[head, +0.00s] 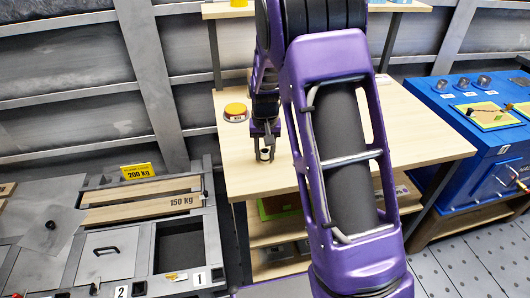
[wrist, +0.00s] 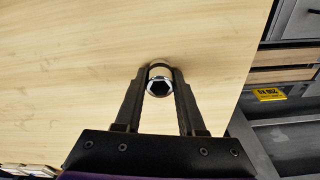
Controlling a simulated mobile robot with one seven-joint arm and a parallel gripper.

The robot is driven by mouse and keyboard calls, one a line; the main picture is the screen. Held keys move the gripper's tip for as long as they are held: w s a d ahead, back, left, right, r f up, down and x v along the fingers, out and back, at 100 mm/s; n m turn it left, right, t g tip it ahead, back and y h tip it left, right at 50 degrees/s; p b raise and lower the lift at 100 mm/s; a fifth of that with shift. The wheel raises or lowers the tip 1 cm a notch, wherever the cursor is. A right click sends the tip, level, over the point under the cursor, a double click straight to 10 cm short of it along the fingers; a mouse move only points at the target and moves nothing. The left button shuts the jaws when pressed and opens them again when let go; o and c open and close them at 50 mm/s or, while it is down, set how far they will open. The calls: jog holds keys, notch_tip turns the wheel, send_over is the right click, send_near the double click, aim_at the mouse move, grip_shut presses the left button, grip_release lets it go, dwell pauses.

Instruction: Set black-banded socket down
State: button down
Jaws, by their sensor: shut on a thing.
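The socket (wrist: 159,86) is a short metal cylinder with a hexagonal opening and a dark band at its far end, seen in the wrist view. My gripper (wrist: 159,90) is shut on it, one finger on each side. In the head view the socket (head: 265,154) shows small between the fingertips of my gripper (head: 265,152), over the front left part of the wooden tabletop (head: 240,175). It is at or just above the wood; I cannot tell whether it touches.
A yellow round button (head: 236,111) stands on the table behind my gripper. A blue cabinet (head: 450,115) with domed lamps is at the right. A grey bench with compartments and wooden planks (head: 145,199) is at the left. The tabletop around the socket is clear.

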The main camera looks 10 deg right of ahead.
aim_at(265, 155)
jog(key=c, duration=0.5)
grip_release()
jog(key=shift+f, duration=0.1)
notch_tip(265, 155, up, 12)
jog(key=s+p, duration=0.1)
jog(key=p, duration=0.1)
jog(key=shift+s+a, duration=0.15)
jog(key=shift+s, duration=0.05)
